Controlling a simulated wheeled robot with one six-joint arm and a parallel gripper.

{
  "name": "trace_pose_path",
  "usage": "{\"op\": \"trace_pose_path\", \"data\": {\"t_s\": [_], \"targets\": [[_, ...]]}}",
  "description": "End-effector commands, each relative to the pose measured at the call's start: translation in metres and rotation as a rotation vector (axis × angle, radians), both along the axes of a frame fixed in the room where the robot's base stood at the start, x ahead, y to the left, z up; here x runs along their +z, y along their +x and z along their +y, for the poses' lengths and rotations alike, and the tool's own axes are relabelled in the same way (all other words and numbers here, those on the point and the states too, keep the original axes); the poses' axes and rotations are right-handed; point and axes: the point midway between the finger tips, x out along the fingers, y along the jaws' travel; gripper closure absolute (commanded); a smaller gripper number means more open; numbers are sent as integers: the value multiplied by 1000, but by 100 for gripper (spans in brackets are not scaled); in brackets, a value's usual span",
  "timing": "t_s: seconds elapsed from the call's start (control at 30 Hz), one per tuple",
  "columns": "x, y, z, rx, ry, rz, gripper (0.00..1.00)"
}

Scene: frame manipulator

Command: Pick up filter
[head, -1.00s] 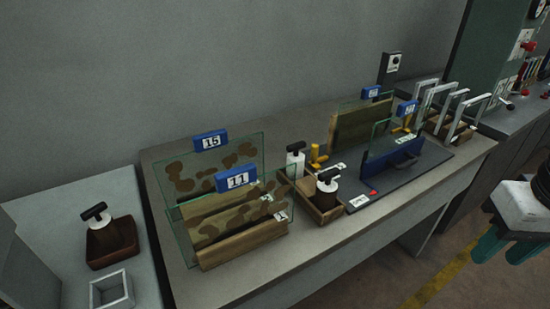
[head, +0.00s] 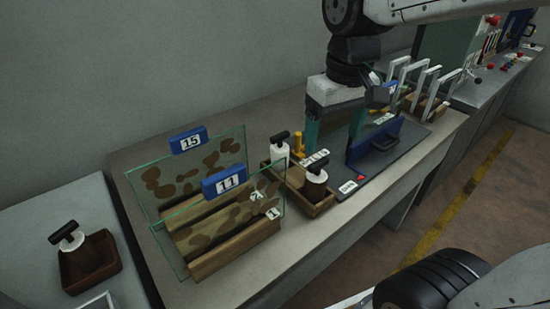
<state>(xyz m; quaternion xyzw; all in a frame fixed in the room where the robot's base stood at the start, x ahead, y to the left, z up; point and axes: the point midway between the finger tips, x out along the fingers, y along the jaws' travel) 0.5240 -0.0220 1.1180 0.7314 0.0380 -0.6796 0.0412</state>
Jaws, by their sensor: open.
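No object is labelled as a filter, and I cannot tell which one it is. Two clear panes with blue tags stand upright in a wooden rack (head: 235,252): pane 15 (head: 188,141) behind, pane 11 (head: 224,183) in front. Several pale upright frames (head: 431,84) stand in a wooden holder at the right. My gripper (head: 335,138) points down over the dark board (head: 405,158), its two teal fingers apart with nothing visible between them. It is right of the panes and left of the pale frames.
A blue holder (head: 375,150) stands on the board. Black-handled white tools (head: 280,151) (head: 315,182) stand in a wooden tray (head: 322,207). Another such tool (head: 68,237) is in a brown tray (head: 100,262) at left. The table front strip is clear.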

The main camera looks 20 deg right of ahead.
Motion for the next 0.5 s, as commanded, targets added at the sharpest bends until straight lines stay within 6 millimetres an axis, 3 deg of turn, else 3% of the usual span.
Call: {"op": "trace_pose_path", "data": {"t_s": [0.03, 0.1, 0.3, 0.5], "targets": [[-3, 25, 4, 25, -1, 17, 20], [-8, 58, 8, 59, -2, 28, 20], [-35, 139, 19, 143, -6, 57, 20], [-60, 185, 26, 192, -7, 70, 20]]}}
